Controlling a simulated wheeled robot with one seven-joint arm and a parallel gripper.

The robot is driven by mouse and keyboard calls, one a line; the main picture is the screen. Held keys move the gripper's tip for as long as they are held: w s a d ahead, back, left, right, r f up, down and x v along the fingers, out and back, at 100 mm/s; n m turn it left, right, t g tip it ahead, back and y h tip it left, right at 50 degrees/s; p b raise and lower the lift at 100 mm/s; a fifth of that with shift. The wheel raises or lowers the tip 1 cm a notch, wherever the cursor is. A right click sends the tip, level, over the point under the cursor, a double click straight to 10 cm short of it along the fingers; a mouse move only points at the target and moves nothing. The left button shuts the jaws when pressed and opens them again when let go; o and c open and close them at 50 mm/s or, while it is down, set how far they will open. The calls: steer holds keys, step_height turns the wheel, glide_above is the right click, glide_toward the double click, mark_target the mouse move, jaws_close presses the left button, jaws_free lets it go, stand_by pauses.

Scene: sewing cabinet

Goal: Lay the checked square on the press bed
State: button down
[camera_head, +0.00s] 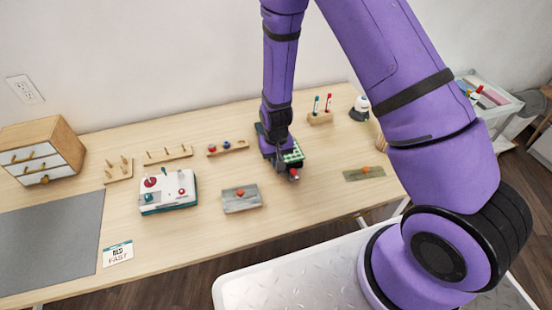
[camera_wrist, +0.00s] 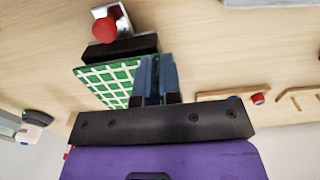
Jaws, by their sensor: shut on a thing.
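A green and white checked square (camera_wrist: 108,80) shows in the wrist view, and part of it shows in the head view (camera_head: 293,155). My gripper (camera_wrist: 155,65) is shut on it at its right edge in the wrist view; in the head view my gripper (camera_head: 281,166) hides part of it. The square is beside a dark block (camera_wrist: 120,48) that has a metal bracket and a red knob (camera_wrist: 103,28); this looks like the press. Its red knob also shows in the head view (camera_head: 293,177). The bed is mostly hidden, and I cannot tell whether the square touches it.
A similar greenish plate (camera_head: 364,173) lies right. Wooden peg racks (camera_head: 168,154) line the back. A grey mat (camera_head: 50,243) lies far left.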

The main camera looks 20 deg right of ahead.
steer(key=shift+f, duration=0.4)
stand_by(0.8)
steer(key=c, duration=1.2)
jaws_free()
step_height(320, 180, up, 11)
steer(key=shift+f, duration=0.1)
